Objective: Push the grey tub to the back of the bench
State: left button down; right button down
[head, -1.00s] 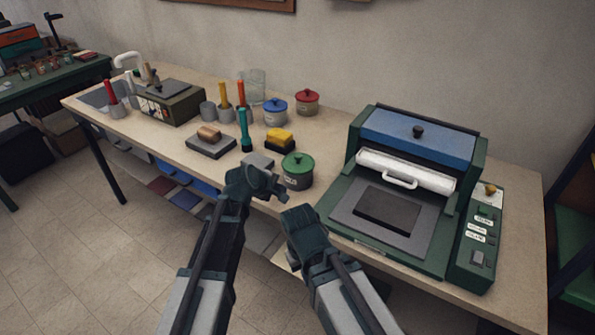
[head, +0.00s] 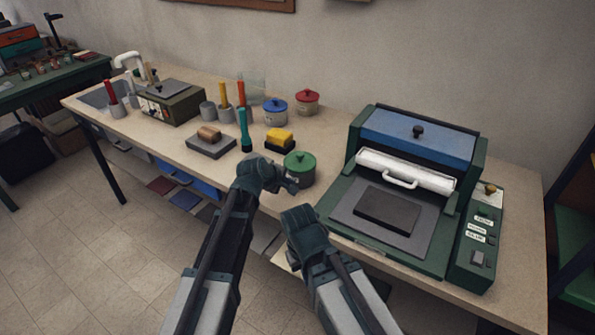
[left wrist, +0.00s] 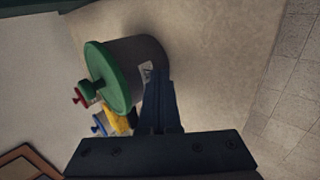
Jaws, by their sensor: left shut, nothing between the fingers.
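The grey tub with a green lid (head: 300,170) stands upright near the front edge of the bench (head: 215,170), left of the press. In the left wrist view the grey tub (left wrist: 142,62) appears sideways with its label showing. My left gripper (head: 291,185) is shut and empty, low at the near left side of the tub. In the left wrist view its fingers (left wrist: 160,105) overlap the tub's lower part; I cannot tell if they touch. My right gripper (head: 303,218) is in front of the bench edge; its fingers are hidden.
Behind the tub are a yellow-topped block (head: 279,139), a blue-lidded pot (head: 275,111) and a red-lidded pot (head: 307,101) near the wall. A teal bottle-like tool (head: 245,130) stands to the left. The green press (head: 337,205) is close on the right.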

pick_arm(q)
jog(key=shift+w+d, duration=0.5)
jog(key=shift+w, duration=0.1)
jog(key=shift+w+d, duration=0.8)
jog(key=shift+w, duration=0.15)
jog(key=shift+w+d, duration=0.75)
jog(key=shift+w, duration=0.2)
jog(key=shift+w+d, duration=0.8)
jog(key=shift+w, duration=0.15)
jog(key=shift+w+d, duration=0.75)
jog(key=shift+w, duration=0.2)
jog(key=shift+w+d, duration=0.8)
jog(key=shift+w, duration=0.2)
jog(key=shift+w+d, duration=0.75)
jog(key=shift+w, duration=0.25)
jog(key=shift+w+d, duration=0.75)
jog(key=shift+w, duration=0.25)
jog(key=shift+w+d, duration=0.75)
jog(key=shift+w, duration=0.25)
